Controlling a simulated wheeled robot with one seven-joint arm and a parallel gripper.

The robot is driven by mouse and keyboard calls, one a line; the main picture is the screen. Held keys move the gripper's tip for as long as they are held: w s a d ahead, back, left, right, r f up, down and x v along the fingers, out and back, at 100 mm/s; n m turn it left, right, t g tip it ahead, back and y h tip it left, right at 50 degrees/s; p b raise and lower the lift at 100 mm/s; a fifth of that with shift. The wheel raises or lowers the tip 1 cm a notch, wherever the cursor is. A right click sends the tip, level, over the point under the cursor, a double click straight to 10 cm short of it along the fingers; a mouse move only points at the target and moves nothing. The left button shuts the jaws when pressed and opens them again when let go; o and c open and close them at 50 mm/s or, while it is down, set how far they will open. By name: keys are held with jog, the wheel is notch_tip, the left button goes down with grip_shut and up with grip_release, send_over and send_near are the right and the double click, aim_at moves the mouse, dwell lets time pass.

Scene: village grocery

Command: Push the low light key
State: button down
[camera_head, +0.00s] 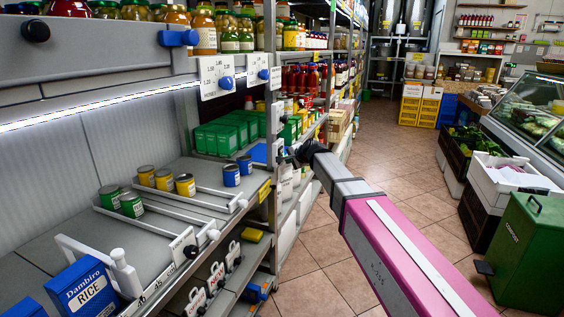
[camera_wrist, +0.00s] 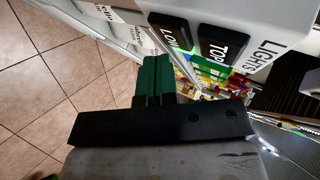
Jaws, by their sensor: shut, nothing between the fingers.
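In the wrist view, the black low light key (camera_wrist: 168,32), lettered LOW, sits on a white panel (camera_wrist: 262,22) lettered LIGHTS. A second black key lettered TOP (camera_wrist: 228,43) is to its right. My gripper (camera_wrist: 154,62) is shut and empty; its green fingers end just below and left of the low key. I cannot tell whether they touch it. In the head view, the end of my arm (camera_head: 308,150) reaches to the shelf's end post; the keys cannot be made out there.
A shelf unit (camera_head: 160,220) with cans and a rice box (camera_head: 82,290) stands on the left. A lit strip (camera_head: 95,108) runs under its upper shelf. The tiled floor (camera_head: 385,155) is clear down the aisle. A green bin (camera_head: 525,255) and crates (camera_head: 485,220) stand at right.

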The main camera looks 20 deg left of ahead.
jog(key=d, duration=0.6)
jog(key=shift+s, duration=0.2)
dwell(1.1)
jog(key=s+d+f+n+g+h, duration=0.2)
jog(key=s+d+f, duration=0.6)
jog(key=d, duration=0.5)
jog(key=s+d+f+n+g+h, duration=0.2)
jog(key=s+d+f+h, duration=0.2)
jog(key=s+d+f, duration=0.4)
jog(key=s+d+f+n+g+h, duration=0.2)
jog(key=s+d+f, duration=0.6)
jog(key=d, duration=1.1)
notch_tip(320, 180, down, 3)
jog(key=shift+d+r+g+h, duration=0.2)
jog(key=shift+g+h, duration=0.2)
jog(key=shift+g, duration=0.1)
